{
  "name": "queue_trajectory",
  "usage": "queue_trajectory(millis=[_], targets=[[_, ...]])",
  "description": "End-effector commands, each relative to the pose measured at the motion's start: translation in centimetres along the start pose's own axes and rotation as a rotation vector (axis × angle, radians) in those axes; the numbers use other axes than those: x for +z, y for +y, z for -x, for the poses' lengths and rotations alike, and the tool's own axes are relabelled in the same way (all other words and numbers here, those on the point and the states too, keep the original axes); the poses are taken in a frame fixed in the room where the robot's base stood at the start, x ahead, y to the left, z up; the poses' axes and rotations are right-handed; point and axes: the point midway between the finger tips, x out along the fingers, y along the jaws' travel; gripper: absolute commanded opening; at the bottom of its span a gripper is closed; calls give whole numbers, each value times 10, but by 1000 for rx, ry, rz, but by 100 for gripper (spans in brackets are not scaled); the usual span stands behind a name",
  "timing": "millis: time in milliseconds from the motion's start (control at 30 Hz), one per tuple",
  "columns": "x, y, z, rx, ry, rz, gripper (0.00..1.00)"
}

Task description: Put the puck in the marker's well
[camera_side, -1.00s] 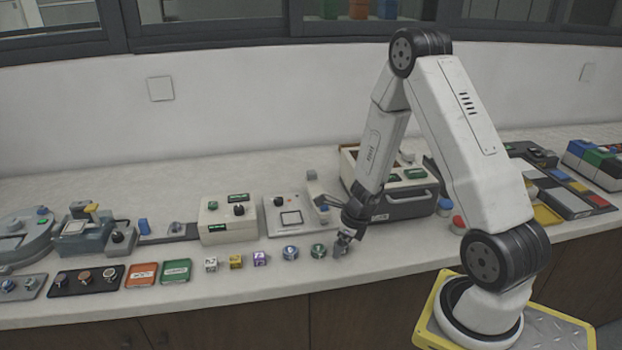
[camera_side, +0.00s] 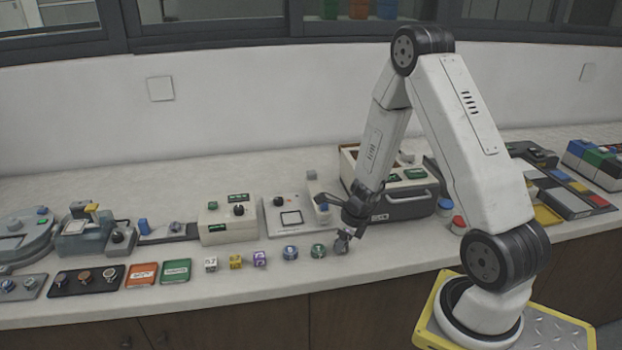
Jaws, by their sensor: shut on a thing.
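My gripper (camera_side: 343,243) points down just over the front part of the counter, right of the row of small pieces. It is shut on a small grey piece, which I take to be the puck (camera_side: 341,248); the fingers hide most of it. A round green-topped piece (camera_side: 318,251) and a round blue-topped piece (camera_side: 290,253) stand on the counter to its left. Behind them is a flat light-grey machine (camera_side: 275,222) with a white square and an upright arm at its right. I cannot tell which machine is the marker, and no well shows clearly.
A large cream-and-dark machine (camera_side: 410,204) stands behind my wrist. Blue and red-capped jars (camera_side: 458,224) are at right.

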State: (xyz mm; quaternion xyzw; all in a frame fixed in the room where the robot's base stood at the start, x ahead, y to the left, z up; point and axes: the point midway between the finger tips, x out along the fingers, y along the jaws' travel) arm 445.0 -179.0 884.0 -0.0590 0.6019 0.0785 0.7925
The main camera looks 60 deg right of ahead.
Motion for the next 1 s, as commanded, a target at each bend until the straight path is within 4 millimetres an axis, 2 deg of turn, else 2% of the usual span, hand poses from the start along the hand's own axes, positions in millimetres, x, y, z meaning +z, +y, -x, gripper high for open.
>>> queue_trajectory(millis=[367, 1000], targets=[[6, 0, 22, -3, -1, 2, 0], [23, 0, 81, -1, -2, 2, 0]])
